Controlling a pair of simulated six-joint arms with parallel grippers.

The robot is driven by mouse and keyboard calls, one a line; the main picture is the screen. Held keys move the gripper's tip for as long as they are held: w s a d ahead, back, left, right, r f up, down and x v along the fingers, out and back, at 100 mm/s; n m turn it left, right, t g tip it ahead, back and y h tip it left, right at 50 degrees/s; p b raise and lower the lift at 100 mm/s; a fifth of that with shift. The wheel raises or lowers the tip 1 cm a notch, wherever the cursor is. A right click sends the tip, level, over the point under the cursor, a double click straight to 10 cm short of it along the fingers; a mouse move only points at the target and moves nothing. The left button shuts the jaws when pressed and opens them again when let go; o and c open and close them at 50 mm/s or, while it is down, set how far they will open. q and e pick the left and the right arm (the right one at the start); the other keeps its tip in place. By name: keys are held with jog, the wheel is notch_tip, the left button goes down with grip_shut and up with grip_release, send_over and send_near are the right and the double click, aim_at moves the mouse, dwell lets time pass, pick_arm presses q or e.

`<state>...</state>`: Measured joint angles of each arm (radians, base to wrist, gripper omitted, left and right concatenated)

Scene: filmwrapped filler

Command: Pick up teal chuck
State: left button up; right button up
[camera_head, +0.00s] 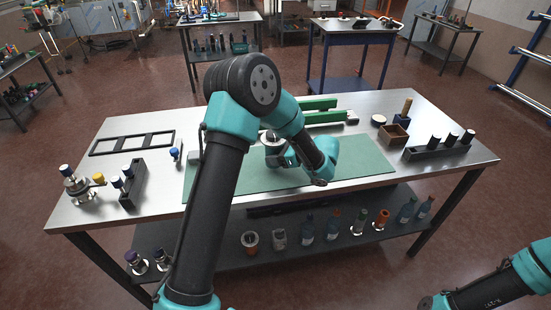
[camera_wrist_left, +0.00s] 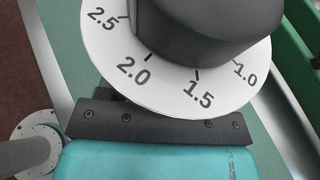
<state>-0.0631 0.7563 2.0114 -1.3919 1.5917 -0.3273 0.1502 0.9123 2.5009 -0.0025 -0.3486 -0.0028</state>
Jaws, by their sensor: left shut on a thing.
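My left arm reaches over the pale green mat (camera_head: 228,184) on the bench, and its gripper (camera_head: 276,152) is low over the mat, largely hidden by my own arm. In the left wrist view, a dark knob-like body with a white numbered dial (camera_wrist_left: 170,80) fills the space in front of the gripper. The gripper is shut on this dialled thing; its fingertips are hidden. I cannot make out a separate teal chuck; the teal block low in that view looks like my gripper body. My right gripper is out of view.
Green bars (camera_head: 318,104) lie behind the gripper. A black rack (camera_head: 440,149) and a brown box (camera_head: 394,136) stand at the right. A black frame (camera_head: 132,143) and another rack (camera_head: 133,185) are at the left. Bottles stand on the lower shelf (camera_head: 340,245).

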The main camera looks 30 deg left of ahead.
pick_arm(q)
jog(key=shift+r, duration=0.75)
jog(key=s+d+r, duration=0.1)
jog(key=s+d, duration=0.7)
jog(key=s, duration=0.5)
jog(key=shift+s+r, duration=0.2)
jog(key=shift+s, duration=0.2)
jog(key=shift+w, duration=0.15)
jog(key=w+a+f, duration=0.1)
jog(key=w+a, duration=0.1)
jog(key=w, duration=0.2)
jog(key=w+a+f, duration=0.1)
jog(key=w+a, duration=0.2)
jog(key=w, duration=0.2)
jog(key=w+a+f, duration=0.1)
jog(key=w+a, duration=0.2)
jog(key=w, duration=0.1)
jog(key=shift+w, duration=0.3)
jog(key=shift+f, duration=0.35)
jog(key=shift+f, duration=0.3)
jog(key=shift+f, duration=0.35)
